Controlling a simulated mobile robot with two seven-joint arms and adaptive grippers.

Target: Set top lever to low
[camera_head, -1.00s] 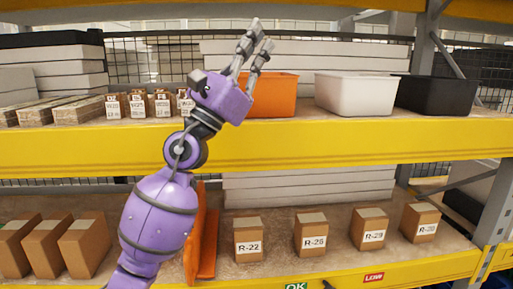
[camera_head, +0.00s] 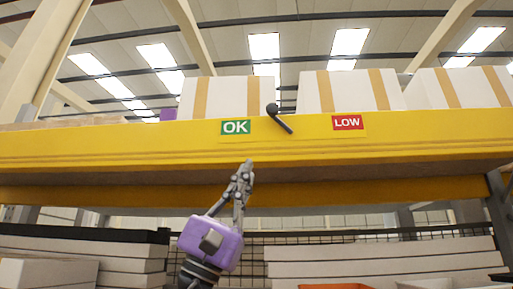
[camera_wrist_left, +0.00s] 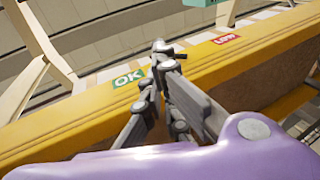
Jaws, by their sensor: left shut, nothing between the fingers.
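The top lever (camera_head: 279,118) is a dark handle on the front of the yellow top beam (camera_head: 420,130), between the green OK label (camera_head: 236,127) and the red LOW label (camera_head: 347,122). It tilts, with its round end at the upper left, nearer OK, and its other end at the lower right. My left gripper (camera_head: 246,166) is shut and empty, below the beam's face and below the lever, apart from it in the head view. In the left wrist view my fingertips (camera_wrist_left: 170,66) overlap the lever area, so contact cannot be told there. My right gripper is not in view.
White boxes with tan stripes (camera_head: 352,90) stand on top of the beam. Below it are stacked white boards (camera_head: 385,262), a wire mesh and the rim of an orange bin (camera_head: 335,286). The space in front of the beam is clear.

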